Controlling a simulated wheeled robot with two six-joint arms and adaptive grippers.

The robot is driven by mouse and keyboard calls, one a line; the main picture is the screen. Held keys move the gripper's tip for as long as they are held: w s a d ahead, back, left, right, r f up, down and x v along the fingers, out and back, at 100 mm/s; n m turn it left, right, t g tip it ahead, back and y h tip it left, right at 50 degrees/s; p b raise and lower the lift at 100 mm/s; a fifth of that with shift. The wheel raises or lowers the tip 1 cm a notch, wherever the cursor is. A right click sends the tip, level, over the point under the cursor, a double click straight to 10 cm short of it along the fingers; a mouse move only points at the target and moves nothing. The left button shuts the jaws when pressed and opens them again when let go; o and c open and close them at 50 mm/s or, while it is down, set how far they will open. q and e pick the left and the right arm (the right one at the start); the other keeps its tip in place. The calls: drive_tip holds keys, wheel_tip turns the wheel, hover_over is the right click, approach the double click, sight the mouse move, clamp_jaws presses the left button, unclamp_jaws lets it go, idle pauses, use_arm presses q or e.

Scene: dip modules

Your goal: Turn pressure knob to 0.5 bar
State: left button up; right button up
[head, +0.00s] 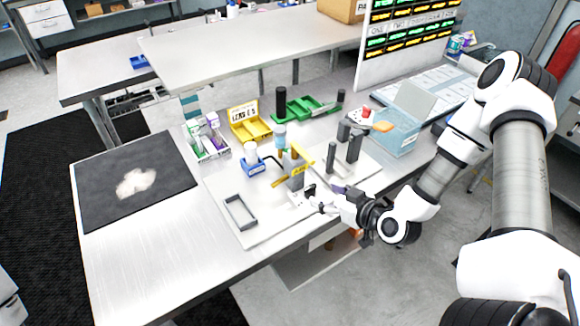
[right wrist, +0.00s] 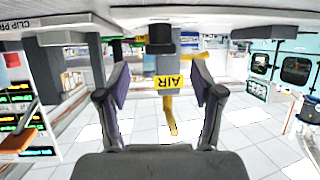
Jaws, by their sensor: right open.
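The pressure regulator (head: 294,179) is a grey block with a yellow AIR label (head: 304,163) and yellow fittings, standing on the pale board near the table's front edge. It shows in the right wrist view (right wrist: 175,66), where the picture is upside down. A black round knob (right wrist: 160,38) shows on it there; its scale reading is too small to tell. My right gripper (right wrist: 164,85) is open, with purple-padded fingers on either side of the AIR label in that view, apparently short of the knob. In the head view the right gripper (head: 331,194) is just right of the regulator. My left gripper is out of view.
A grey rectangular frame (head: 240,212) lies at the board's left. Dark posts (head: 331,157) stand right of the regulator. A black mat (head: 110,190) covers the table's left.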

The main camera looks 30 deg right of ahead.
sight(311, 187)
drive_tip(key=shift+w+f, duration=0.1)
drive_tip(key=shift+w, duration=0.5)
drive_tip(key=shift+w+a, duration=0.25)
drive_tip(key=shift+a, duration=0.1)
drive_tip(key=x, duration=0.5)
drive_tip(key=shift+w+d+f, duration=0.15)
drive_tip(key=shift+w+f, duration=0.05)
drive_tip(key=shift+w, duration=0.1)
drive_tip(key=shift+s+r, duration=0.25)
drive_tip(key=shift+s, duration=0.3)
drive_tip(key=c, duration=0.5)
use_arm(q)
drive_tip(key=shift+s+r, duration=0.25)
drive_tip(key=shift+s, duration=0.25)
use_arm(e)
drive_tip(key=c, duration=0.7)
